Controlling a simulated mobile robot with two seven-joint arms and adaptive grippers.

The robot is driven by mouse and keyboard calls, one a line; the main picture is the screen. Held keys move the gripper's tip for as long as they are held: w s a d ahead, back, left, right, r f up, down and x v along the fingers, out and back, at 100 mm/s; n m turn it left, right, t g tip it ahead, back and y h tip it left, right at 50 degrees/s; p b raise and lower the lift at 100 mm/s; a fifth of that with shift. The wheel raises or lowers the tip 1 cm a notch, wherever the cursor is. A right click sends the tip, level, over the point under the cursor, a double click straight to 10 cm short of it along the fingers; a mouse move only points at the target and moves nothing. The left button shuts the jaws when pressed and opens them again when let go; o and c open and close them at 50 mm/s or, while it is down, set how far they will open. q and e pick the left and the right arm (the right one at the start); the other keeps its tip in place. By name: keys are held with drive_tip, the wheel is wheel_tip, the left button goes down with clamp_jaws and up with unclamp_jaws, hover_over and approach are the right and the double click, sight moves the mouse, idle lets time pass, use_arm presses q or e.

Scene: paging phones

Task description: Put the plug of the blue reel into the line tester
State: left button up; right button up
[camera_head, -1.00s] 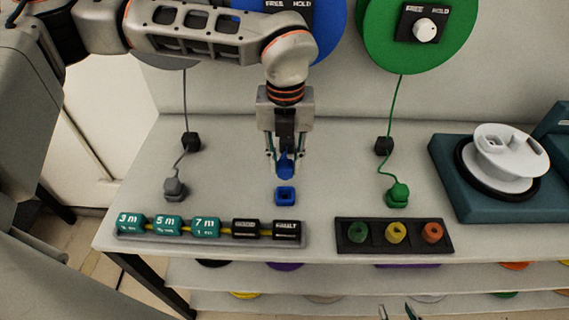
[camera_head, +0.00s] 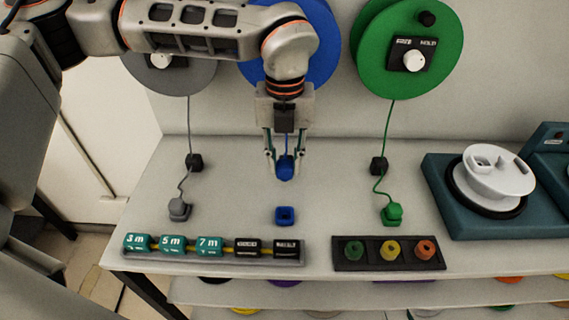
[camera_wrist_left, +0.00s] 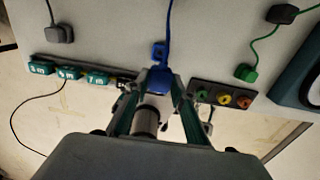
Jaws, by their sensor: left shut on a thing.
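My left gripper (camera_head: 285,165) is shut on the blue plug (camera_head: 286,172) and holds it above the table. The plug also shows between the fingers in the left wrist view (camera_wrist_left: 160,77). A blue square holder (camera_head: 285,215) with a dark hole stands on the table below it, apart from the plug. The blue reel (camera_head: 325,45) is on the back wall, partly hidden by my left arm. A blue cord (camera_wrist_left: 170,20) runs up in the left wrist view. I cannot tell which device is the line tester. My right gripper is out of view.
Grey (camera_head: 179,209) and green (camera_head: 391,213) plugs stand on either side. In front lie a rack of labelled blocks (camera_head: 210,259) and a dark strip (camera_head: 372,264) with green, yellow and red sockets. A teal unit (camera_head: 440,205) with a white disc fills the right.

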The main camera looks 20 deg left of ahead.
use_arm(q)
drive_tip(key=shift+r+p, duration=1.4)
drive_tip(key=shift+r, duration=2.35)
drive_tip(key=shift+r+p, duration=0.25)
drive_tip(key=shift+p, duration=0.1)
drive_tip(key=shift+d, duration=0.1)
drive_tip(key=w+d, duration=0.2)
drive_tip(key=d, duration=0.8)
drive_tip(key=w+d, duration=0.2)
drive_tip(key=d, duration=0.9)
drive_tip(key=shift+w+d+p, duration=0.2)
drive_tip(key=shift+w+p, duration=0.15)
drive_tip(key=shift+w, duration=0.05)
